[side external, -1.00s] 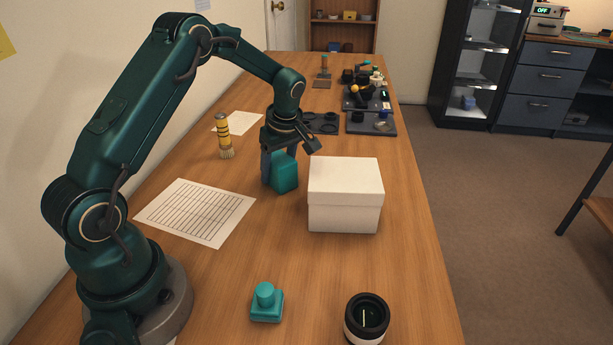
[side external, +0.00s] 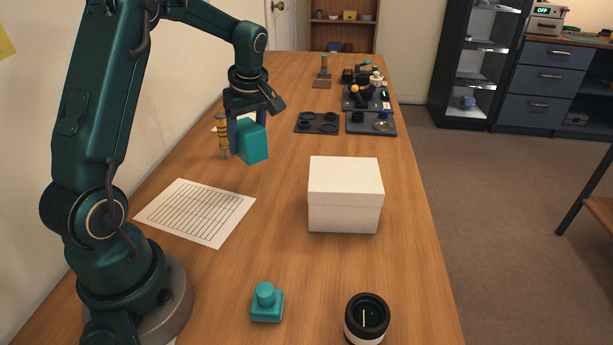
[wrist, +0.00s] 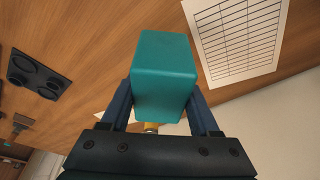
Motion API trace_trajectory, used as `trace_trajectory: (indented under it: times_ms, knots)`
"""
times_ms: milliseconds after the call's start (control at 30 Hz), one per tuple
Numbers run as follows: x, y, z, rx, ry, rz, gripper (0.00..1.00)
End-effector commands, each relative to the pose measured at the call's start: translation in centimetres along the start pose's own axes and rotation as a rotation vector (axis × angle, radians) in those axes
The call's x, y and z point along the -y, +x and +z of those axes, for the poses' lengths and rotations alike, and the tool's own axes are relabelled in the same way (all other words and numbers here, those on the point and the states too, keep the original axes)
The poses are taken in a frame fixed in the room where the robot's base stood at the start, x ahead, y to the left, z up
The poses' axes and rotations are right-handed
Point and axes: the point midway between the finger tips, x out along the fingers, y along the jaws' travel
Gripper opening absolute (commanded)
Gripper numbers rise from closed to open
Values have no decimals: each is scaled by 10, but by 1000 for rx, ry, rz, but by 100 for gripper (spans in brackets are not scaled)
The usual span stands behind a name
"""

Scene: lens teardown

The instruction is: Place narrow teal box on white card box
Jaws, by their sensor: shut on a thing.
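The narrow teal box (side external: 252,142) is held in my gripper (side external: 246,128), raised above the table in the side view. In the wrist view the teal box (wrist: 164,75) sits between the two fingers of my gripper (wrist: 160,108), which are shut on its sides. The white card box (side external: 344,196) stands closed on the table, to the right of and nearer the camera than my gripper. Its flat lid is bare. The card box does not show in the wrist view.
A yellow-banded brush (side external: 223,137) stands just left of the teal box. A lined sheet (side external: 196,212) lies at the left. A teal knobbed piece (side external: 266,302) and a black lens part (side external: 367,320) stand in front. Dark trays (side external: 317,122) lie farther back.

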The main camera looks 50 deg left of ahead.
Motion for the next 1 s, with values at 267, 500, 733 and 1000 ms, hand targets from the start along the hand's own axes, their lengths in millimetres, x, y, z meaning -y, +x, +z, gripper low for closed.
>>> trace_trajectory:
  times_ms: [267, 500, 733, 1000]
  knots:
    - [37, -19, -34, -1, -4, 1, 0]
    - [47, -23, -42, 65, -4, -1, 0]
    - [45, -33, -4, 319, -49, -7, 0]
    - [14, -81, 76, 747, -188, 17, 0]
